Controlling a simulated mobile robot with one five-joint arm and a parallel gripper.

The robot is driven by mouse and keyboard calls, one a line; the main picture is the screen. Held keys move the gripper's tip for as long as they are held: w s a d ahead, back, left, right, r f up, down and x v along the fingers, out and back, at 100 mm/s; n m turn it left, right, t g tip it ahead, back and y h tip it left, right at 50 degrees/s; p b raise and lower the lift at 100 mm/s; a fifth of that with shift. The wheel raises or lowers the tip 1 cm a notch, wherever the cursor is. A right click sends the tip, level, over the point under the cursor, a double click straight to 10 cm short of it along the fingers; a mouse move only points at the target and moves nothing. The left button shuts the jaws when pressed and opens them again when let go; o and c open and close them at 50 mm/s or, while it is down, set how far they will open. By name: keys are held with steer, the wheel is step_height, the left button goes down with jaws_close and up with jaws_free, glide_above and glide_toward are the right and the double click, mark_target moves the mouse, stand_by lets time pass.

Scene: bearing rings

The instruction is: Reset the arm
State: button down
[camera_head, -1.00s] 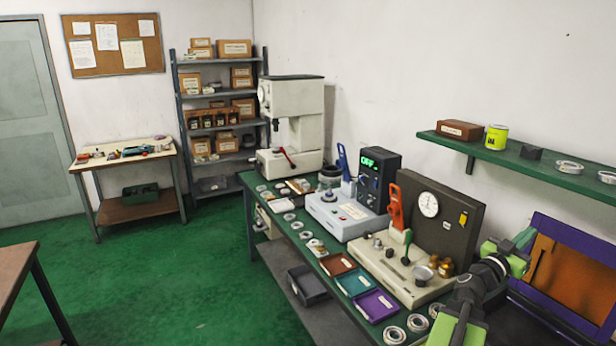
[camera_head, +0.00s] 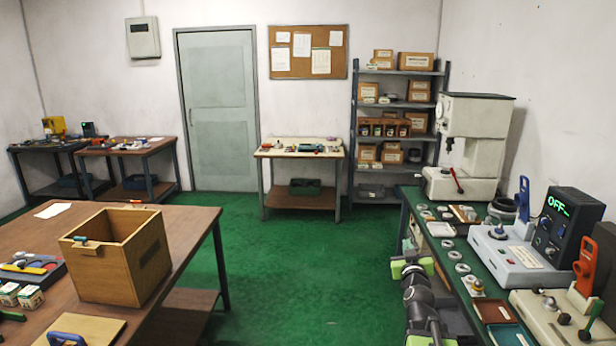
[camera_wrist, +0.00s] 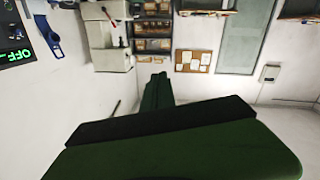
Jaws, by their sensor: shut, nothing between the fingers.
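My arm, with green and black links, rises from the bottom of the head view, right of centre, in front of the long bench's near edge. My gripper (camera_wrist: 158,82) shows in the wrist view as dark green fingers that come together, with nothing between them. It points out into the room, clear of any surface. The wrist picture looks upside down. My gripper's fingertips cannot be made out in the head view.
The long green bench (camera_head: 447,228) at right holds rings, trays, a press (camera_head: 472,140) and a tester (camera_head: 525,260). A brown table (camera_head: 190,222) with a wooden box (camera_head: 118,255) stands at left. Green floor (camera_head: 290,270) lies free between them.

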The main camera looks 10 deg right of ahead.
steer(key=s+a+f+n+g+y, duration=0.1)
steer(key=a+f+n+g+y, duration=0.1)
steer(key=a+f, duration=0.5)
steer(key=s+a+f+n+g+y, duration=0.1)
steer(key=a+f+g+y, duration=0.2)
steer(key=a, duration=0.7)
steer(key=s+a+f+n+g+y, duration=0.1)
steer(key=a+f+n+g+y, duration=0.1)
steer(key=a+f, duration=0.5)
steer(key=s+f+m+g+h, duration=0.1)
steer(key=s+f+m+g, duration=0.1)
steer(key=s+g, duration=0.3)
steer(key=s+d+f+m+g+h, duration=0.1)
steer(key=s+f+g, duration=0.3)
steer(key=s, duration=0.9)
steer(key=shift+s+d+m+g, duration=0.2)
steer(key=shift+m+g, duration=0.4)
steer(key=shift+m, duration=0.1)
steer(key=shift+f, duration=0.1)
